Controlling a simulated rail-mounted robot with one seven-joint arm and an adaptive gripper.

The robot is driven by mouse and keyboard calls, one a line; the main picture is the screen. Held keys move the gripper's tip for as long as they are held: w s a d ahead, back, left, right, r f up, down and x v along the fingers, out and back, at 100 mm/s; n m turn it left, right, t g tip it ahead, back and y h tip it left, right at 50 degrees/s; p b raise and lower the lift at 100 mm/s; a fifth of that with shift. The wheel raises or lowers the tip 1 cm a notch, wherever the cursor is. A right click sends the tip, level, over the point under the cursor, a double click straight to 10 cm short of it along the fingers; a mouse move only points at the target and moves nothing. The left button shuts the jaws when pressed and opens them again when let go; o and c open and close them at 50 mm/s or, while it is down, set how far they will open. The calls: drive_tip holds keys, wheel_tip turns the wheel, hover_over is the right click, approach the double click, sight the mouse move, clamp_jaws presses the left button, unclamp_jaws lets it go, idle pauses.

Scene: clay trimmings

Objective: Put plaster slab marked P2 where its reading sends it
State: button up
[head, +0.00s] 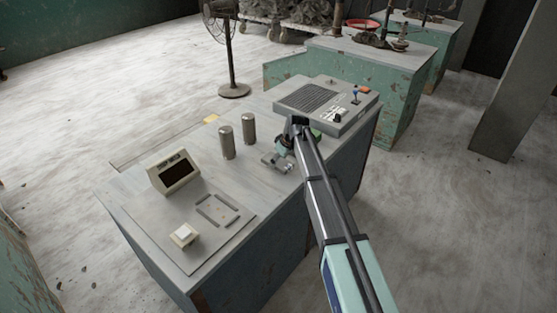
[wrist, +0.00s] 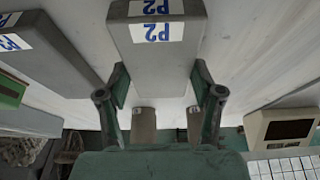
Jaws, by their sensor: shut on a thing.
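The grey plaster slab marked P2 (wrist: 158,62) is between the two fingers of my gripper (wrist: 160,92) in the wrist view, its label upside down there. My gripper is shut on it. In the head view my gripper (head: 285,152) is low over the far right part of the bench, and my arm hides part of that area. The meter (head: 173,172) stands at the bench's left with a dark display; I can read no value on it. It also shows in the wrist view (wrist: 288,128). A plate with a marked square (head: 217,209) and a white button (head: 184,235) lies in front of it.
Two upright metal cylinders (head: 227,142) (head: 249,129) stand between my gripper and the meter. A grille-topped box (head: 312,99) with small controls sits at the bench's far right. Another labelled grey slab (wrist: 45,62) lies at the left in the wrist view.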

drive_tip(key=o, duration=1.4)
drive_tip(key=shift+f, duration=0.1)
drive_tip(key=shift+o, duration=0.2)
drive_tip(key=b+v, duration=0.2)
drive_tip(key=v, duration=1)
drive_tip(key=s+d+f+m+g+h, duration=0.1)
drive_tip(key=s+d+f+m, duration=0.2)
drive_tip(key=s+d+f, duration=0.4)
drive_tip(key=s+d+f+m+h, duration=0.1)
drive_tip(key=s+d+f+m, duration=0.1)
drive_tip(key=s+d+f, duration=0.5)
drive_tip(key=s+d+f+m+g+h, duration=0.1)
drive_tip(key=s+d+f+m, duration=0.25)
drive_tip(key=s+f, duration=0.55)
drive_tip(key=s+d+f+m+g+h, duration=0.1)
drive_tip(key=s+d+f+m, duration=0.25)
drive_tip(key=s, duration=0.95)
drive_tip(key=s+f+g, duration=0.3)
drive_tip(key=s+f, duration=0.6)
drive_tip(key=s, duration=0.4)
drive_tip(key=s+f+g, duration=0.3)
drive_tip(key=s+f, duration=0.7)
drive_tip(key=s, duration=0.4)
drive_tip(key=shift+s+d+n, duration=0.2)
drive_tip(key=shift+d+n, duration=0.15)
drive_tip(key=shift+n, duration=0.05)
